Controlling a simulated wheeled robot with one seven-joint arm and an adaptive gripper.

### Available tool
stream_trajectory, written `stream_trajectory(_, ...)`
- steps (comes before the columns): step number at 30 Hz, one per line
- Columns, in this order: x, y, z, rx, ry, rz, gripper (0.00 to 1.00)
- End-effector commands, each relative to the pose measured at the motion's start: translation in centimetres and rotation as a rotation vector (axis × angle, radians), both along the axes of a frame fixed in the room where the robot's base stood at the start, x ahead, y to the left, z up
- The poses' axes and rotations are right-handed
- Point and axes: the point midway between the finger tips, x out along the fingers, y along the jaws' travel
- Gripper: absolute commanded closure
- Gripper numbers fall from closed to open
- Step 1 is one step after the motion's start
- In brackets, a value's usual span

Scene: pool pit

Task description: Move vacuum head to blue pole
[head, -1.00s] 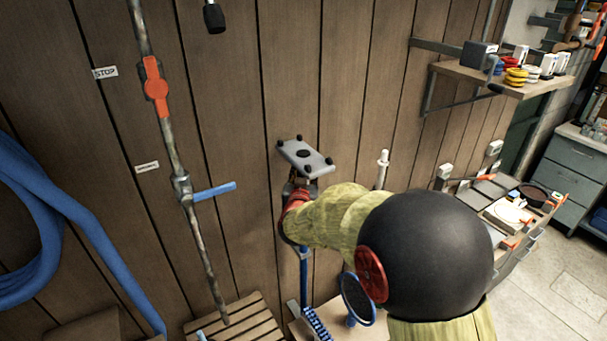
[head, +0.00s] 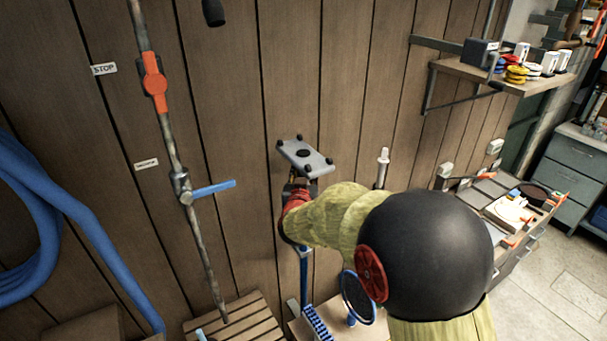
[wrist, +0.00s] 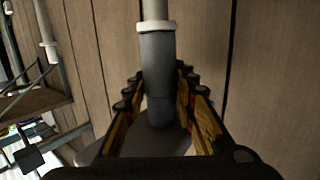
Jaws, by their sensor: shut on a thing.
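The vacuum head (head: 305,158) is a flat grey plate with black wheels and a dark round middle. In the head view it is just above my gripper (head: 298,190), close to the plank wall. In the wrist view my gripper (wrist: 160,112) is shut around a grey tubular neck (wrist: 158,70) with a white collar; part of the grey plate (wrist: 95,150) shows behind the fingers. A pale pole (wrist: 155,8) lines up with the collar; I cannot tell whether they are joined. The blue pole (head: 304,270) stands below my gripper in the head view, its top hidden by the gripper.
A pale-tipped post (head: 383,168) stands right of my gripper. A rusty pipe with a blue lever (head: 213,190) and a coiled blue hose (head: 60,210) are on the left. A loaded shelf (head: 500,80) is at upper right, above an open drawer unit (head: 505,215).

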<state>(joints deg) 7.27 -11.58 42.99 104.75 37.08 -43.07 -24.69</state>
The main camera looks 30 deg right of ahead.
Motion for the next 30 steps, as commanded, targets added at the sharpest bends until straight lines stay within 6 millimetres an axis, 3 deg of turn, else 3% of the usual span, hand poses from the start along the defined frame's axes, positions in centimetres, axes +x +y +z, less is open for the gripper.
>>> stream_trajectory(1, 0.04, -0.01, 0.18, -0.001, -0.003, 0.0, 1.0)
stream_trajectory(2, 0.04, -0.01, 0.19, -0.001, -0.003, 0.0, 0.71)
stream_trajectory(3, 0.03, -0.01, 0.18, -0.001, -0.003, 0.0, 0.69)
stream_trajectory(12, 0.01, 0.0, 0.05, -0.001, -0.001, 0.0, 0.52)
stream_trajectory(19, -0.03, 0.01, -0.16, 0.001, 0.003, 0.0, 0.51)
stream_trajectory(30, 0.0, 0.0, -0.04, 0.001, 0.001, 0.0, 0.33)
